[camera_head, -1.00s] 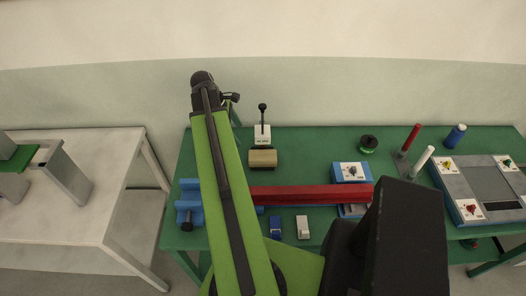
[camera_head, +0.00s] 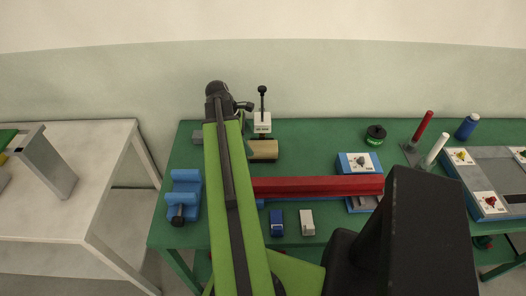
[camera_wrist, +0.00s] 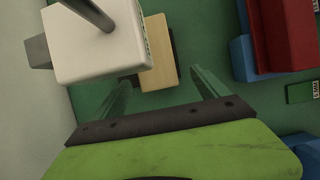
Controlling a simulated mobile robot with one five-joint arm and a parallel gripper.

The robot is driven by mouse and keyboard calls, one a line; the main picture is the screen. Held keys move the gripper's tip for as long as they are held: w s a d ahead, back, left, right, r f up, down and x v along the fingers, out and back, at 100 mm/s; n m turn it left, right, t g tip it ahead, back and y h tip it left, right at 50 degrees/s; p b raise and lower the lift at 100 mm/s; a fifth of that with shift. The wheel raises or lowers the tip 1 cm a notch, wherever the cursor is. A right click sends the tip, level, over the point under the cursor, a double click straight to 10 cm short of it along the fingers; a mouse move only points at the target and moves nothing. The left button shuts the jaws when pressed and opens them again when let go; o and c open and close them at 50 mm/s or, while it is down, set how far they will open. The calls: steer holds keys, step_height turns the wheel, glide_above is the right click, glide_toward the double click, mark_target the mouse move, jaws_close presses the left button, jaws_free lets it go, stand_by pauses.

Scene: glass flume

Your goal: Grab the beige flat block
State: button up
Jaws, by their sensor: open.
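The beige flat block (camera_head: 264,150) lies at the back of the green table, in front of a white box with a black lever (camera_head: 262,122). In the head view my arm covers its left end. In the wrist view the block (camera_wrist: 158,58) shows beyond my fingers, partly hidden by the white box (camera_wrist: 98,45); a dark strip shows along its edge. My gripper (camera_wrist: 162,88) is open, its two green fingers spread apart. The block's near end lies roughly between the fingertip directions. Nothing is held, and I cannot tell the height gap.
A long red bar (camera_head: 318,186) lies right of my arm, with a blue-and-white box (camera_head: 358,162) behind it. A blue vise (camera_head: 185,195) stands left. The white box stands close to my left finger.

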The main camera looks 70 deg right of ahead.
mark_target(252, 146)
steer(key=b+x, duration=0.5)
steer(key=shift+w+d+f, duration=0.2)
steer(key=shift+f, duration=0.05)
steer(key=shift+r, duration=0.15)
steer(key=c, duration=1.6)
